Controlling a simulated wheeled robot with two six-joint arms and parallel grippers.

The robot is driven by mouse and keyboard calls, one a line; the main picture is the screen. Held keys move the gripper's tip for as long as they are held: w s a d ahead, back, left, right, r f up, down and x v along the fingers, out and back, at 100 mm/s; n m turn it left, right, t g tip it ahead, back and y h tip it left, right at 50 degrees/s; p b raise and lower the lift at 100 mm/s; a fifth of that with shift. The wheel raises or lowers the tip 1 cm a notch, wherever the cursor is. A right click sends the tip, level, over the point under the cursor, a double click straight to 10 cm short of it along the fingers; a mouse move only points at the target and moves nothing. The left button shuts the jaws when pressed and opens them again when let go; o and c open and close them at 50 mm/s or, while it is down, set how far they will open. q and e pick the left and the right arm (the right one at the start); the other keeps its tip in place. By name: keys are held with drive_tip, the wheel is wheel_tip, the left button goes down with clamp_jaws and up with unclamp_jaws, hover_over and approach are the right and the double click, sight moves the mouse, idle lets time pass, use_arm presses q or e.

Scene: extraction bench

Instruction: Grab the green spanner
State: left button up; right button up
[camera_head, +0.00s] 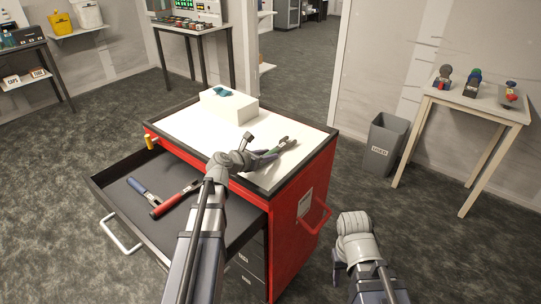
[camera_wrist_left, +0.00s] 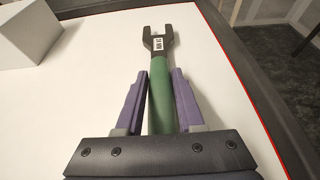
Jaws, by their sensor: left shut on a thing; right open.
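The green spanner (camera_wrist_left: 160,90) has a dark open-ended head with a white label, seen in the left wrist view. My left gripper (camera_wrist_left: 160,98) is shut on its green shaft, with one purple finger on each side. In the head view this gripper (camera_head: 262,154) is over the right part of the cabinet's white top, and the spanner's grey head (camera_head: 287,142) points to the right. The lower end of the shaft is hidden by the gripper. My right gripper (camera_head: 337,267) is low, right of the cabinet, mostly hidden by its arm; its fingers are hard to make out.
The red cabinet (camera_head: 300,225) has an open drawer (camera_head: 115,180) holding a blue-handled tool (camera_head: 150,195) and a red-handled tool (camera_head: 172,202). A white box (camera_head: 229,106) with a teal item stands on the cabinet top. A grey bin (camera_head: 383,145) and a side table (camera_head: 478,106) stand right.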

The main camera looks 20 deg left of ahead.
sight(268, 153)
use_arm(q)
clamp_jaws()
drive_tip(key=shift+r, duration=0.1)
wheel_tip(268, 153, up, 10)
drive_tip(key=p, duration=1)
